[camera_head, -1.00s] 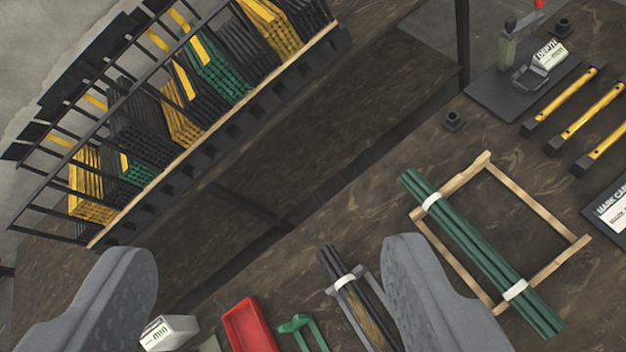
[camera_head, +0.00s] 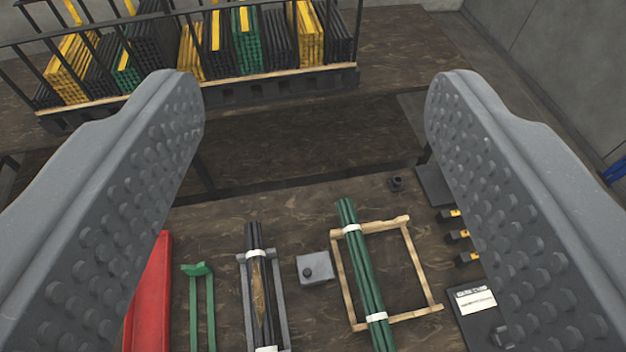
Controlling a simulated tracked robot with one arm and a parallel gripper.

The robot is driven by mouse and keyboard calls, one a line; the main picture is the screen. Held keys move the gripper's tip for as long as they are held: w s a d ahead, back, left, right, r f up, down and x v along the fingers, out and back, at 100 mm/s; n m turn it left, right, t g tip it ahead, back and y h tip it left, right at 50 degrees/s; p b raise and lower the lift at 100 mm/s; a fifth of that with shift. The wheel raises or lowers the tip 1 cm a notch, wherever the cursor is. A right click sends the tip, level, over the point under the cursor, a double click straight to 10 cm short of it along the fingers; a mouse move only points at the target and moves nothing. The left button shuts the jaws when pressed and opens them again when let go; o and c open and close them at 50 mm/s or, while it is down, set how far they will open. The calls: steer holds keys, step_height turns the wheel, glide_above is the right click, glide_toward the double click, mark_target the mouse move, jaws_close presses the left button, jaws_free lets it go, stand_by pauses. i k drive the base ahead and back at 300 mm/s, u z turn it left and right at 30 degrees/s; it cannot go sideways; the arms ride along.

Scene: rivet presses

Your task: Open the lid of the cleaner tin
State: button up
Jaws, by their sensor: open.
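The wooden frame (camera_head: 409,250) with green rods (camera_head: 364,270) stands right of the box. Left are the grey rack (camera_head: 279,305), a green holder (camera_head: 196,312) and a red tray (camera_head: 150,295). A sign (camera_head: 474,301) lies right. A barred rack (camera_head: 230,95) stands behind.

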mark_target(316, 267)
steer(key=z, duration=0.55)
steer(key=k, duration=0.5)
steer(key=u, duration=0.45)
steer(key=k, duration=1.1)
steer(key=z, duration=0.55)
steer(key=i, duration=1.8)
steer(key=u, duration=0.5)
